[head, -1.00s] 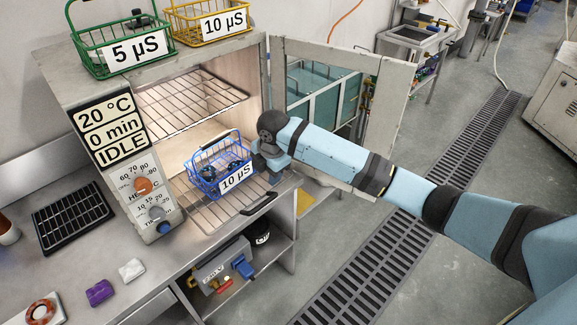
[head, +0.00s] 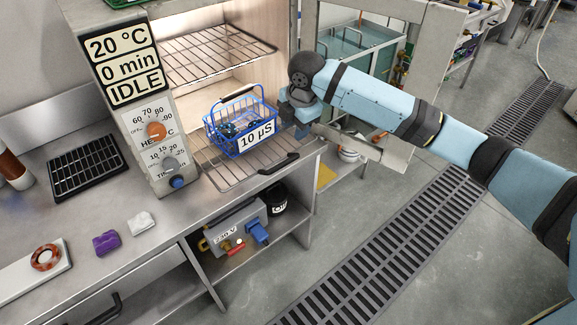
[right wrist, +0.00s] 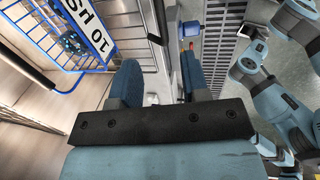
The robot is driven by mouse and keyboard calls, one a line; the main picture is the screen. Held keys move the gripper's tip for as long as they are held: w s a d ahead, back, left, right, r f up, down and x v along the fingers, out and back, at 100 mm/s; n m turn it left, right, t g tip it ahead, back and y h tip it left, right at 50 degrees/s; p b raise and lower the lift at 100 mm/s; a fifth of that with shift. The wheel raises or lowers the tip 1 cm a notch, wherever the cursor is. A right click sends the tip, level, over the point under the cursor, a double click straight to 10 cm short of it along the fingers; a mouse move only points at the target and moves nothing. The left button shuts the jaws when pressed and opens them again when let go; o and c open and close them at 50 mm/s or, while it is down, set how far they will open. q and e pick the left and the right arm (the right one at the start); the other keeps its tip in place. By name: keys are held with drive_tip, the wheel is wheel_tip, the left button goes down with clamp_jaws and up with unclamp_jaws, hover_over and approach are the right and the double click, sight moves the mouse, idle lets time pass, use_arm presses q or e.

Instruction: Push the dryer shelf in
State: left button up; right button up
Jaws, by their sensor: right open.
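The dryer (head: 150,110) stands on the bench with its front open. Its lower wire shelf (head: 215,172) sticks out of the chamber, with a black handle (head: 278,163) on its front edge. A blue wire basket (head: 213,133) labelled "10 µS" stands upright on this shelf, with dark parts inside. It also shows in the right wrist view (right wrist: 62,45). My right gripper (head: 299,122) is open and empty, just right of the basket and above the handle; its two fingers (right wrist: 160,80) show apart in the right wrist view. I do not make out my left gripper.
An upper wire shelf (head: 215,54) is inside the dryer. The dryer door (head: 430,50) stands open behind my right arm. A black tray (head: 87,166), a purple item (head: 106,243) and a white cloth (head: 141,223) lie on the bench. The floor right of the bench is clear around a drain grate (head: 400,240).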

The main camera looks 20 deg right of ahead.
sight(288, 160)
drive_tip(key=f, duration=0.4)
drive_tip(key=w+f, duration=0.1)
drive_tip(key=f, duration=0.3)
drive_tip(key=w+a+f, duration=0.1)
drive_tip(key=f, duration=0.4)
drive_tip(key=shift+w+f, duration=0.1)
drive_tip(key=shift+w, duration=0.1)
clamp_jaws()
